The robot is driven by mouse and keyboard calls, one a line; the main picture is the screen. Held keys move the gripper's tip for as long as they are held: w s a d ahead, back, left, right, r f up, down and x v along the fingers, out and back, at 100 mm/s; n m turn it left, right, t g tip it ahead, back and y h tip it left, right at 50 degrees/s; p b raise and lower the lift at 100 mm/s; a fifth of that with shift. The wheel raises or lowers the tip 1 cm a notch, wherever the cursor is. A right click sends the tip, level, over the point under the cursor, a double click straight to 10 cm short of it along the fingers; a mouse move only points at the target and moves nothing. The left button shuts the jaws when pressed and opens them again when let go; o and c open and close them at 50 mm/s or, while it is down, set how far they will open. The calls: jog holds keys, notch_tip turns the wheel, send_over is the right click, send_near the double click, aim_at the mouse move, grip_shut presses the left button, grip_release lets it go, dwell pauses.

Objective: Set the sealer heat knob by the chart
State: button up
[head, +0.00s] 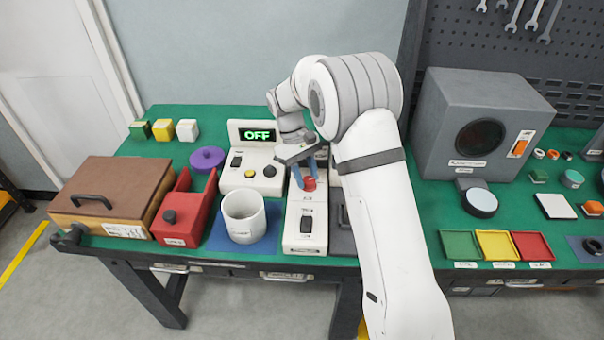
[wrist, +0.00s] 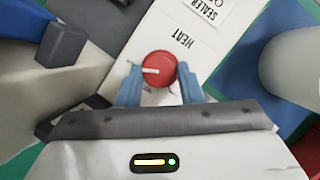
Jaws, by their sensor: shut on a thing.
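The red heat knob (head: 310,184) sits on the white sealer (head: 306,228). My gripper (head: 303,180) reaches down onto it. In the wrist view my gripper's blue fingers (wrist: 160,86) are shut on the knob (wrist: 160,68), one on each side. A pale pointer mark on the knob points left in that view. The word HEAT is printed on the white face beside the knob, near a SEALER label (wrist: 207,10) cut by the frame edge. A dark switch (head: 305,225) is on the sealer's front part. Scale marks around the knob are mostly hidden. I cannot make out a chart.
Left of the sealer are a white cup (head: 243,217) on a blue mat, a white unit whose display (head: 257,135) reads OFF, a red bin (head: 184,214) and a brown-lidded box (head: 108,190). A grey chamber (head: 478,125) and coloured trays (head: 497,246) stand right of my arm.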

jog(key=shift+s+d+f, duration=0.15)
jog(key=o, duration=1)
jog(key=shift+c, duration=0.2)
jog(key=v, duration=0.8)
jog(key=shift+f, duration=0.1)
